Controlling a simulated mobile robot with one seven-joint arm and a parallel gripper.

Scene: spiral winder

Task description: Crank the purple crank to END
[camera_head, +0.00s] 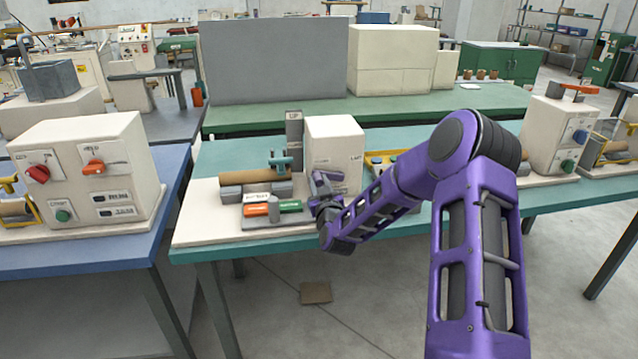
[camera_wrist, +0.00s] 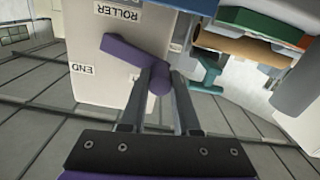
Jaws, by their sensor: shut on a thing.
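The purple crank (camera_wrist: 128,53) is on the face of a cream machine box (camera_wrist: 85,100) in the wrist view. Its arm slants from upper left down to its knob, which sits between my gripper's fingers (camera_wrist: 160,80). My gripper is shut on this knob. The END label (camera_wrist: 82,69) is on the box face, left of the crank and apart from the knob. In the head view the crank (camera_head: 324,183) shows small in front of the cream box (camera_head: 335,140), with my gripper (camera_head: 325,207) at it. My fingers partly cover another label beside the knob.
A ROLLER label (camera_wrist: 118,12) is above the crank in the wrist view. A brown roll (camera_head: 256,176), a teal handle (camera_head: 280,163) and a panel with orange and green parts (camera_head: 272,209) stand close left of my gripper. A blue table (camera_head: 100,245) stands further left.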

